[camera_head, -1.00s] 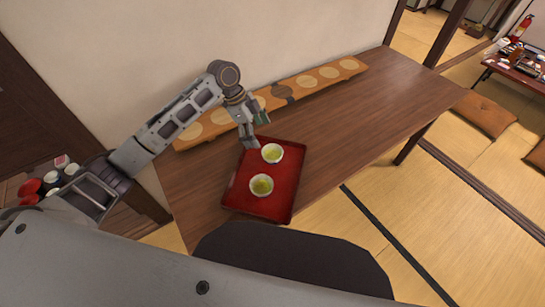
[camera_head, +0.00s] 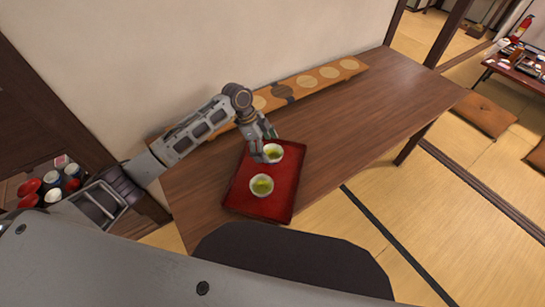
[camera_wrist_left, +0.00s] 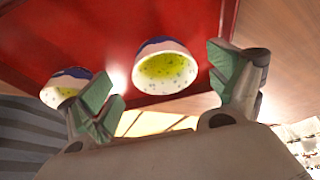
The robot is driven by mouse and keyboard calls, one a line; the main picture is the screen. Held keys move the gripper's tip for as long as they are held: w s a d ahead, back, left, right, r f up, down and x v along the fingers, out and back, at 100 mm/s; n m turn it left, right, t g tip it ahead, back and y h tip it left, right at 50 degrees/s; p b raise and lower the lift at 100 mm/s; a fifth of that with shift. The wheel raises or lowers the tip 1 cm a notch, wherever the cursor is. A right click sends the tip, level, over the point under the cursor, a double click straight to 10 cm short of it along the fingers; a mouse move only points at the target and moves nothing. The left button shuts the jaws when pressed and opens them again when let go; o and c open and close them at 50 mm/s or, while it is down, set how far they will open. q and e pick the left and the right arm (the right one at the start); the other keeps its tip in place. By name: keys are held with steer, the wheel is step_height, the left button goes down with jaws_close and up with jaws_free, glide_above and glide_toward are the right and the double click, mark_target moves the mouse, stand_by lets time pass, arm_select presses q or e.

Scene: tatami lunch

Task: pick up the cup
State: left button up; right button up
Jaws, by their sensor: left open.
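Two white cups of green tea stand on the red tray. The far cup (camera_head: 275,153) is close to my left gripper (camera_head: 266,146), which partly covers its left edge. The near cup (camera_head: 261,185) stands clear of the gripper. In the left wrist view, one cup (camera_wrist_left: 166,70) sits in the gap between the spread green-padded fingers of my left gripper (camera_wrist_left: 165,88), slightly beyond them. The other cup (camera_wrist_left: 62,86) is at the left, partly hidden behind the left finger. My left gripper is open and empty. My right gripper is not in view.
The red tray (camera_head: 287,192) lies on a brown wooden table (camera_head: 370,115). A long board with pale circles (camera_head: 331,72) lies along the wall behind. The table's right side is clear. Red and white dishes (camera_head: 53,196) stand at the far left.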

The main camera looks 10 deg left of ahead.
mark_target(273, 158)
arm_select(q)
steer(key=shift+d+f, duration=0.15)
steer(key=shift+f, duration=0.1)
steer(key=shift+d+f, duration=0.15)
steer(key=shift+f, duration=0.15)
steer(key=x, duration=0.3)
steer(key=shift+w+r, duration=0.1)
steer(key=shift+w, duration=0.1)
steer(key=shift+d+f, duration=0.15)
steer(key=shift+f, duration=0.1)
steer(key=shift+d+f, duration=0.1)
steer(key=shift+f, duration=0.15)
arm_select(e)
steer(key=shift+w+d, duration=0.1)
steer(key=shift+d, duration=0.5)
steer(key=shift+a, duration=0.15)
